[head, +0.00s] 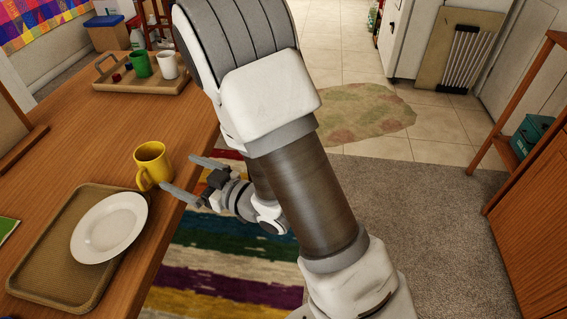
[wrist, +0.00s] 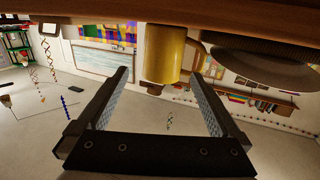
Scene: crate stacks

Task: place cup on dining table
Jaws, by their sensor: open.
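A yellow cup (head: 152,164) stands upright on the wooden dining table (head: 60,150), near its right edge, with its handle toward the front left. My gripper (head: 190,180) is beside the cup on its right, at the table edge, with its fingers apart and pointing toward the cup. The wrist view appears upside down; there the yellow cup (wrist: 165,54) hangs from the table surface (wrist: 110,14) ahead of my open gripper (wrist: 163,85). Nothing is held between the fingers. I cannot tell whether a fingertip touches the cup.
A brown tray (head: 40,245) with a white plate (head: 109,228) lies just in front of the cup. A wooden tray (head: 150,87) at the back holds a green cup (head: 139,64) and a white cup (head: 168,64). A chair (head: 15,130) stands at the left.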

